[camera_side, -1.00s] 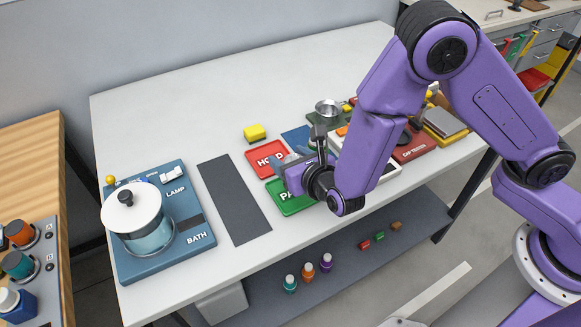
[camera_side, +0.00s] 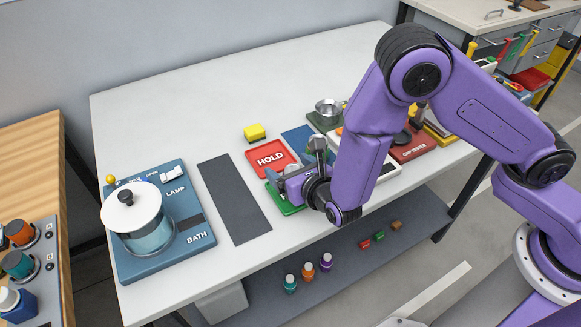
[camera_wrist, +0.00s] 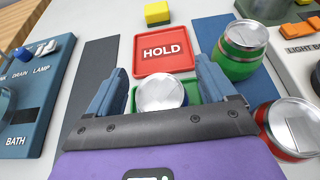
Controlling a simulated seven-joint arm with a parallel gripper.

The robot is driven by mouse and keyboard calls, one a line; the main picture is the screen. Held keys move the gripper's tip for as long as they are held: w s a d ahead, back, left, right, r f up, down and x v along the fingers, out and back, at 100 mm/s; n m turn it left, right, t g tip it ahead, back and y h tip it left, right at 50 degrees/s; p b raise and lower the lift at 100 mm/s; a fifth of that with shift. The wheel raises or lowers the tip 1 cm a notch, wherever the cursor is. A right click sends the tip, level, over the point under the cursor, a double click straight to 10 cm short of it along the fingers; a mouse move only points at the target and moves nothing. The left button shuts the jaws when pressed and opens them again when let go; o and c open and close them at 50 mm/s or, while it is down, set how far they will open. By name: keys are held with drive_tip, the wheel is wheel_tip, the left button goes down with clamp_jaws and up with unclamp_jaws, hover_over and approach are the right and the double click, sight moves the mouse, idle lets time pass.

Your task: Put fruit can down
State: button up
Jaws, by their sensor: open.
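A can with a silver lid (camera_wrist: 161,93) stands upright between my fingers, at the green tray (camera_wrist: 191,90). Its side is mostly hidden, so I cannot tell its label or whether it is the fruit can. My gripper (camera_wrist: 161,70) is open, with one blue-grey finger on each side of the can. In the side view my gripper (camera_side: 280,183) is low over the green tray (camera_side: 291,209), hiding much of it. A green can (camera_wrist: 240,50) and a red can (camera_wrist: 290,127) stand to the right in the wrist view.
The red HOLD tray (camera_side: 271,158) lies just beyond the green tray, with a yellow block (camera_side: 255,132) behind it. A dark grey strip (camera_side: 234,199) and the blue LAMP/BATH station (camera_side: 185,235) are to the left. The back of the table is clear.

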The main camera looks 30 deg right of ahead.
drive_tip(key=shift+r, duration=0.1)
drive_tip(key=v, duration=1.2)
drive_tip(key=s+d+r+m+g+h, duration=0.1)
drive_tip(key=d+r+m+g+h, duration=0.2)
drive_tip(key=d+m, duration=0.45)
drive_tip(key=s+d+r+m+g+h, duration=0.1)
drive_tip(key=d+r+m+g+h, duration=0.3)
drive_tip(key=d, duration=0.6)
drive_tip(key=s+d+r+m+g+y, duration=0.1)
drive_tip(key=s+d+m+g+y, duration=0.1)
drive_tip(key=s+m, duration=0.4)
drive_tip(key=s+d+r+m+g+y, duration=0.2)
drive_tip(key=s+d+m+g+y, duration=0.1)
drive_tip(key=s, duration=0.6)
drive_tip(key=m+g+y, duration=0.1)
drive_tip(key=m+y, duration=0.1)
drive_tip(key=m, duration=0.1)
